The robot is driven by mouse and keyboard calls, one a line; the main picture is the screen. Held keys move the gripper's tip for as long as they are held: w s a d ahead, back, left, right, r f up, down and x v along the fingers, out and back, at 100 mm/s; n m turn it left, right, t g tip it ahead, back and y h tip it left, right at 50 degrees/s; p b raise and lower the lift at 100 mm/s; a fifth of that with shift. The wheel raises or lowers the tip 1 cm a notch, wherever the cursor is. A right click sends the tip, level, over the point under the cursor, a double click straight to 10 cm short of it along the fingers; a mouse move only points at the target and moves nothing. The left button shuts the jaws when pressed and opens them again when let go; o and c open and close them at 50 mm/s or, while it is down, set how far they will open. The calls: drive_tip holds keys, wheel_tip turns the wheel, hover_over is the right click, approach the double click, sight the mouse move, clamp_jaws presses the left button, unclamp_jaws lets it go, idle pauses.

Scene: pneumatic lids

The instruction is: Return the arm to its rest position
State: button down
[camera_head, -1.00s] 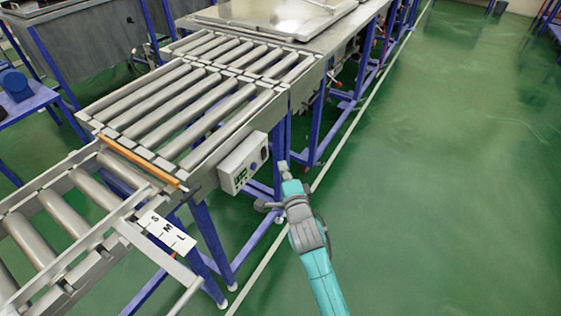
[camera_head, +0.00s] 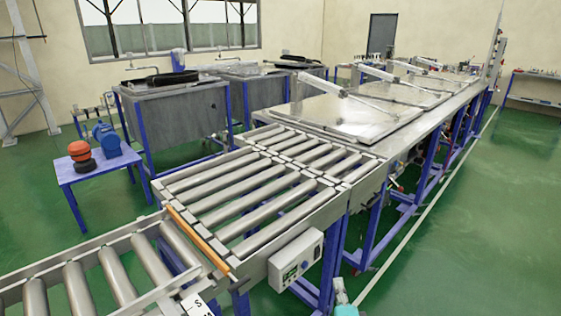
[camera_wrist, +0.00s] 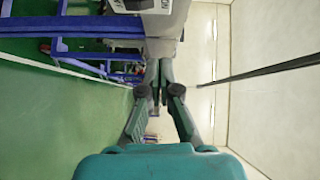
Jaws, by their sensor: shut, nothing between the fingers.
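My gripper (camera_wrist: 160,78) shows in the middle of the wrist view, its dark fingers drawn together with nothing seen between them. Teal housing fills the bottom of that view. In the head view only a small teal and grey part of my arm shows at the bottom edge, to the right of the control box; the fingers cannot be made out there. The grey control box (camera_head: 295,261) is fixed to the side of the roller conveyor (camera_head: 262,226). It also shows, partly cut off, at the top of the wrist view (camera_wrist: 130,5), beyond my gripper.
The line runs on to closed metal lids (camera_head: 352,112) with cylinders above. An orange bar (camera_head: 197,240) crosses the conveyor. A blue side table (camera_head: 95,168) bears a motor and round orange and black parts. Grey tanks (camera_head: 175,122) stand behind. Green floor (camera_head: 470,240) at the right is clear.

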drive_tip(key=s+f+n+g, duration=0.1)
drive_tip(key=s+f+n, duration=0.2)
drive_tip(key=s, duration=0.6)
drive_tip(key=s+f+n+y, duration=0.1)
drive_tip(key=s+f+n, duration=0.2)
drive_tip(key=s, duration=0.6)
drive_tip(key=s+f+n+g, duration=0.1)
drive_tip(key=s+f+n, duration=0.25)
drive_tip(key=s, duration=0.55)
drive_tip(key=s+r+n, duration=0.4)
drive_tip(key=s, duration=0.6)
drive_tip(key=s+r+n, duration=0.3)
drive_tip(key=s+n, duration=0.1)
drive_tip(key=s, duration=0.6)
drive_tip(key=shift+r+g, duration=0.4)
drive_tip(key=shift+s+a+n, duration=0.1)
drive_tip(key=shift+a+n, duration=0.05)
drive_tip(key=shift+n, duration=0.1)
